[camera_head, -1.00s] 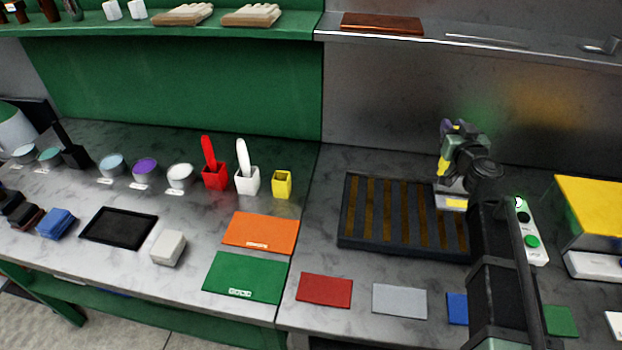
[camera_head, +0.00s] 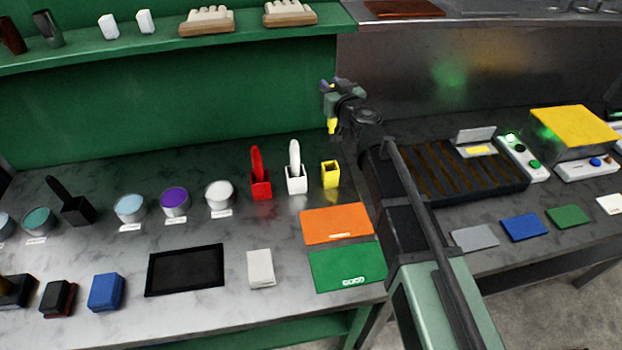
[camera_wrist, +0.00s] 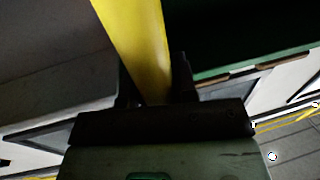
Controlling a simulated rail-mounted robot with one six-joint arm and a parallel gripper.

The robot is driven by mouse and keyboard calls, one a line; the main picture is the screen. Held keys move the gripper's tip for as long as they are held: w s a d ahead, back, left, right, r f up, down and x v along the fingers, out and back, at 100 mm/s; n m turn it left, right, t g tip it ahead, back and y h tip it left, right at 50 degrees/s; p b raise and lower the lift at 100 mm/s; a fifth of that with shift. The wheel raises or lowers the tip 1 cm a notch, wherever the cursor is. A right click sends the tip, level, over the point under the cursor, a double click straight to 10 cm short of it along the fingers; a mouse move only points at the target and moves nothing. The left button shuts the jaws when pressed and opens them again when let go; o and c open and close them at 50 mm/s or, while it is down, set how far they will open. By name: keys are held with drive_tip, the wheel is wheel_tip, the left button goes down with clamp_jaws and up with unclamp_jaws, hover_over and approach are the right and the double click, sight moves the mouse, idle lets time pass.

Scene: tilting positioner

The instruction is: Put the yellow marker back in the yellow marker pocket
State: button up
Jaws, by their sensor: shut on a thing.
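My gripper (camera_head: 331,108) is shut on the yellow marker (camera_head: 332,126) and holds it in the air, with the marker's lower end pointing down. The marker also fills the upper middle of the wrist view (camera_wrist: 137,45), running between the fingers. The yellow marker pocket (camera_head: 330,175) is a small open-topped box on the bench. It looks empty and stands below the gripper in the head view, apart from the marker. The gap in depth between marker and pocket is hard to tell.
A white pocket (camera_head: 296,181) and a red pocket (camera_head: 260,186), each with a marker standing in it, are left of the yellow one. An orange mat (camera_head: 336,224) lies in front. A dark slatted tray (camera_head: 440,170) is to the right, partly behind my arm.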

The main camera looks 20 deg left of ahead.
wheel_tip(320, 180, down, 20)
drive_tip(key=b, duration=2)
drive_tip(key=shift+w+d+f, duration=0.15)
drive_tip(key=shift+f, duration=0.05)
drive_tip(key=o, duration=0.9)
drive_tip(key=shift+r, duration=0.1)
drive_tip(key=v, duration=1.2)
drive_tip(key=shift+r, duration=0.2)
